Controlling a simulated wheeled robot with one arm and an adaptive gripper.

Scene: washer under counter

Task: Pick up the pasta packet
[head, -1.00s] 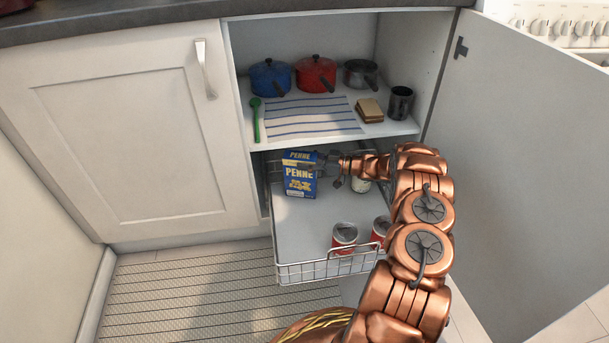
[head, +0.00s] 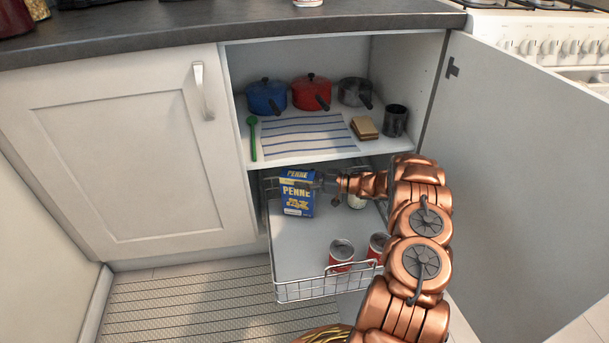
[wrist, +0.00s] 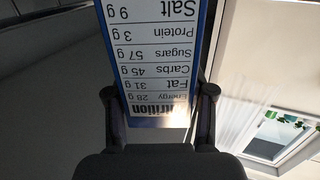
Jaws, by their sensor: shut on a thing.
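The pasta packet (head: 297,196) is a blue box marked PENNE, in the pull-out wire drawer (head: 320,288) under the cabinet shelf. It looks slightly tilted; I cannot tell if its base touches the drawer floor. My gripper (head: 318,182) reaches it from the right and is shut on it near the upper part. In the wrist view, the packet's nutrition panel (wrist: 155,65) fills the space between the two fingers of my gripper (wrist: 160,105). Part of the packet's right side is hidden by my gripper.
Two red cans (head: 342,252) stand at the drawer's front right. Another can (head: 356,200) is partly hidden behind my arm. The shelf above holds a blue pot (head: 266,97), a red pot (head: 311,92) and a striped cloth (head: 295,137). The open door (head: 520,190) stands at right.

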